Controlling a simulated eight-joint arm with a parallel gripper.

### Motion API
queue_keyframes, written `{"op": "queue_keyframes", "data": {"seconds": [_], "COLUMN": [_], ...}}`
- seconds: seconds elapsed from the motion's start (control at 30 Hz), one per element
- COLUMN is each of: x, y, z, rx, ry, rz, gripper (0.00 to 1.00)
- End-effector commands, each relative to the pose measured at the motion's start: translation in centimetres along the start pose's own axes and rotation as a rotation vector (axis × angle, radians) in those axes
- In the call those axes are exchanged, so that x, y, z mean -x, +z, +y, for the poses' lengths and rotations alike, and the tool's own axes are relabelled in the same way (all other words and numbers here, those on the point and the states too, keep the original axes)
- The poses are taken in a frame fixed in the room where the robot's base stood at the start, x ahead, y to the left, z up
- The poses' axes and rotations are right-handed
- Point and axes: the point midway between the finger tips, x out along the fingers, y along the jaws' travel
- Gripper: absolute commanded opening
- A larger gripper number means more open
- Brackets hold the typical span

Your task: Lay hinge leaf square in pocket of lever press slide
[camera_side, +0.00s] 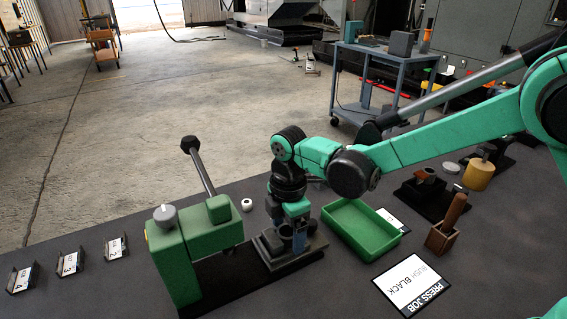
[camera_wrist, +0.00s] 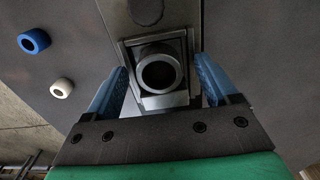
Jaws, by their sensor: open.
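The green lever press (camera_side: 190,255) stands left of my gripper in the side view, its lever raised. Its slide (camera_side: 292,264) is drawn out to the right, under my gripper (camera_side: 298,240). In the wrist view the square pocket (camera_wrist: 126,50) of the slide lies between the blue fingers of my gripper (camera_wrist: 160,75). The fingers are open, one on each side. A dark round bush (camera_wrist: 158,92) with an open bore shows inside the pocket. A light grey flat metal piece (camera_wrist: 165,102) shows below it, perhaps the hinge leaf; the bush hides much of it.
A blue bush (camera_wrist: 34,41) and a white bush (camera_wrist: 62,88) stand on the table left of the slide. A green tray (camera_side: 365,248), a card reading "PRESS JOB BUSH BLACK" (camera_side: 412,283) and a wooden box (camera_side: 440,240) lie to the right. Numbered holders (camera_side: 68,264) stand far left.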

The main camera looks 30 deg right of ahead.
Motion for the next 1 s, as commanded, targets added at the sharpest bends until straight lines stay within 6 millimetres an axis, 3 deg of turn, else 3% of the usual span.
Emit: {"op": "queue_keyframes", "data": {"seconds": [0.13,0.5,0.87,1.0], "x": [0.8,5.3,5.7,6.5], "y": [0.0,0.0,0.0,0.9], "z": [0.0,0.0,0.0,-0.3], "rx": [0.0,0.0,-0.002,-0.077], "ry": [0.0,0.0,0.001,0.027], "rz": [0.0,0.0,0.0,0.011], "gripper": [0.81,0.81,0.81,0.81]}}
